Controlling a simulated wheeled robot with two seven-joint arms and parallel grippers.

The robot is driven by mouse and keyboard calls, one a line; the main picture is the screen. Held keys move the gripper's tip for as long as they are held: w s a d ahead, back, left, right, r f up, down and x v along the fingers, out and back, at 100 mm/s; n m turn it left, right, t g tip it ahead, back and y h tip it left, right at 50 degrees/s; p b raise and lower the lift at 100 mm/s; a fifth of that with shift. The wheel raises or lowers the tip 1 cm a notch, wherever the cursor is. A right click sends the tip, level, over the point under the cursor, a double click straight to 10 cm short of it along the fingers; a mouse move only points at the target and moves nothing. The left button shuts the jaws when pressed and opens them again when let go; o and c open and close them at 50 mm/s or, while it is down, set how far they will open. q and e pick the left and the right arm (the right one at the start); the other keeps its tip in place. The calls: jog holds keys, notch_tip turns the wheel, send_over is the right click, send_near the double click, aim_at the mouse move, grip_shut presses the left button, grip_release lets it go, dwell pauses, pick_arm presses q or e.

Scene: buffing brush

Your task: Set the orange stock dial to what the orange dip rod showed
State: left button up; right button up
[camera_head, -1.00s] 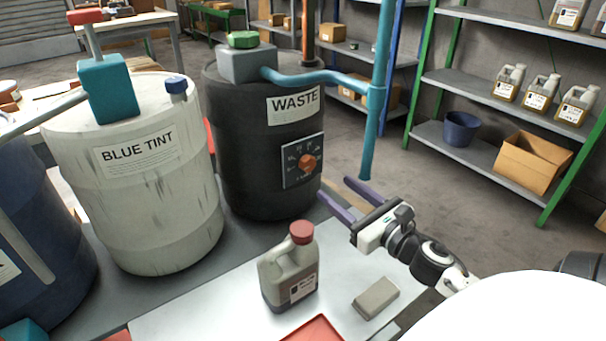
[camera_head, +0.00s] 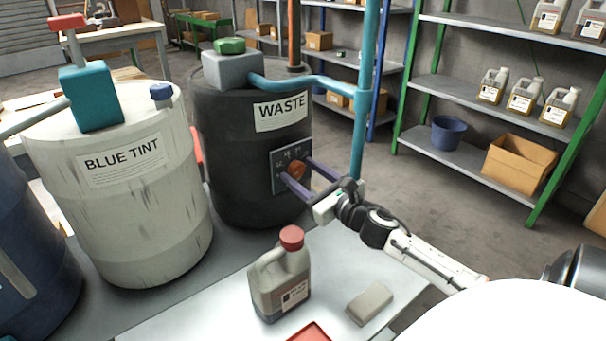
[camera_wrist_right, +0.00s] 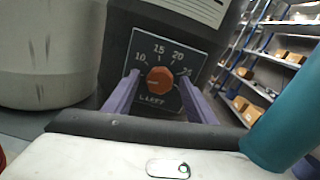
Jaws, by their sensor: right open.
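The orange dial knob (camera_head: 296,170) sits on a dark panel (camera_head: 277,172) on the side of the black WASTE drum (camera_head: 228,130). In the right wrist view the knob (camera_wrist_right: 160,80) has the numbers 10, 15, 20 and 25 around its top; a pale mark on it seems to point left. My right gripper (camera_head: 297,168) is open, with its purple fingers on either side of the knob; I cannot tell whether they touch it. An orange-brown upright rod (camera_head: 294,35) rises at the back of the drum; no reading shows on it. My left gripper is not in view.
A grey jug with a red cap (camera_head: 280,275) and a grey block (camera_head: 370,304) stand on the pale bench top. A BLUE TINT drum (camera_head: 120,200) is at left. A teal upright pipe (camera_head: 361,110) stands close to my right gripper.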

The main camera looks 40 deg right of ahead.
jog(key=c, duration=1)
jog(key=shift+c, duration=0.2)
